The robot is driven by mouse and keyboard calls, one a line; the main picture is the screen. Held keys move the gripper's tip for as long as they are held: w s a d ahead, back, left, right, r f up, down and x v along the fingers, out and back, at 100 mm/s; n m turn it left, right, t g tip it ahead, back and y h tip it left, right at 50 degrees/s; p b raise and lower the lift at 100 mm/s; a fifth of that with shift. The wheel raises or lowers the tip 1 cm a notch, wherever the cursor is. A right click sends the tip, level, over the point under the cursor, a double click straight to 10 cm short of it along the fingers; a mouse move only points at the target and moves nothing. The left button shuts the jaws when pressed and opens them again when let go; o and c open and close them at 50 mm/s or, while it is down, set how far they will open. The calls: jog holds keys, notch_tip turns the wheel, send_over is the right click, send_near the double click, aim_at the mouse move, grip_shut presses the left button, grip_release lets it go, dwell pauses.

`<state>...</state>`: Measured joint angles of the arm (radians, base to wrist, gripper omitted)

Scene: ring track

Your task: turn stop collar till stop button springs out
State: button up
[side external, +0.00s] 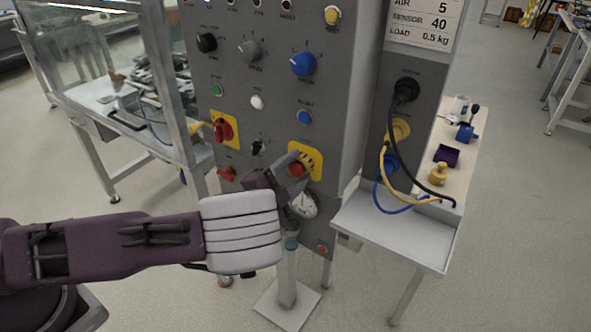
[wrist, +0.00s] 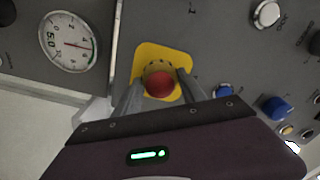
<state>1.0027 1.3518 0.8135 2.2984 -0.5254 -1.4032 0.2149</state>
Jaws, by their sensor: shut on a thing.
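The stop button (wrist: 160,84) is a round red cap on a yellow backing plate (wrist: 181,55), and a dark collar (wrist: 158,68) sits around it. In the side external view the red button (side external: 297,169) and yellow plate (side external: 316,163) are on the grey panel's lower right. My gripper (wrist: 162,88) has a finger on each side of the button and is shut on the collar. In the side external view my gripper (side external: 290,175) partly covers the button. I cannot tell whether the button is pressed in or out.
Another red knob on a yellow plate (side external: 223,130), a blue knob (side external: 303,64) and a blue button (side external: 305,117) are on the panel (side external: 275,100). A round gauge (wrist: 68,42) is near my gripper. A side bench (side external: 400,228) with cables stands to the right.

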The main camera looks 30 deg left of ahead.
jog(key=shift+a+f, duration=0.1)
dwell(0.4)
jog(key=o, duration=1.4)
jog(key=s, duration=0.7)
